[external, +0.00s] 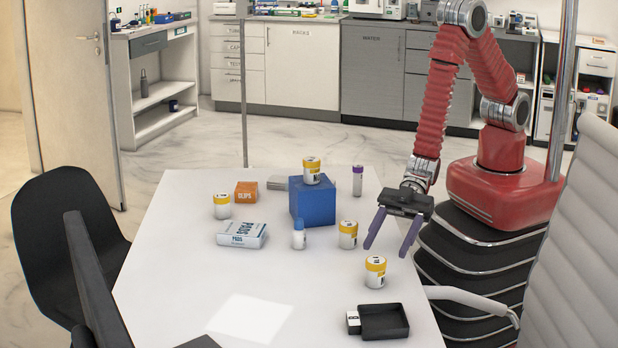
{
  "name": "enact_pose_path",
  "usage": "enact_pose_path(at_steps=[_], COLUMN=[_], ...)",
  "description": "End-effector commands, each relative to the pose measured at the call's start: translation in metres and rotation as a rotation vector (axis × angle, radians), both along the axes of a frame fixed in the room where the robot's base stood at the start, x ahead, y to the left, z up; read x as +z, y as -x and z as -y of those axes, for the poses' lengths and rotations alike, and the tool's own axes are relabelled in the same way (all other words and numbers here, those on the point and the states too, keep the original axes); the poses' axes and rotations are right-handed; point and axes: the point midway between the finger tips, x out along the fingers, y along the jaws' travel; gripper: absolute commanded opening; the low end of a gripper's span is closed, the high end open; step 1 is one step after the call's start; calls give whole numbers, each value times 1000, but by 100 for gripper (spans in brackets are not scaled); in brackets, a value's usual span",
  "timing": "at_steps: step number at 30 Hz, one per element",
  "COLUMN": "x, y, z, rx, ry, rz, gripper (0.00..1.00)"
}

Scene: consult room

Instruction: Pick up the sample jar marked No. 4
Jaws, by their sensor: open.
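Several white sample jars with yellow bands are on the white table. One jar (311,171) stands on top of a blue block (313,206). Another jar (222,206) stands at the left, a third jar (348,235) stands right of the block, and one more jar (375,272) stands nearer the front right. Their numbers are too small to read, so I cannot tell which is No. 4. My gripper (385,250) is open and empty, fingers pointing down over the table's right side. Its fingertips appear just behind and above the front-right jar.
A blue-capped bottle (299,235), a purple-capped tube (357,181), an orange box (246,192) and a PADS box (242,235) stand around the blue block. A black tray (384,321) lies at the front right. A paper sheet (249,318) lies front centre. Chairs flank the table.

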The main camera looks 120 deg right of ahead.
Motion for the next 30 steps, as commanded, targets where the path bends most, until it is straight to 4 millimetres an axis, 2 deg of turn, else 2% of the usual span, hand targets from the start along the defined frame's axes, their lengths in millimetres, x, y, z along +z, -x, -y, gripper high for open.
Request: enact_pose_path(at_steps=[12,30], x=[-24,-29], y=[-45,-57], z=[-34,-44], rx=[1,0], ry=[1,1], rz=[0,-2], gripper=[58,58])
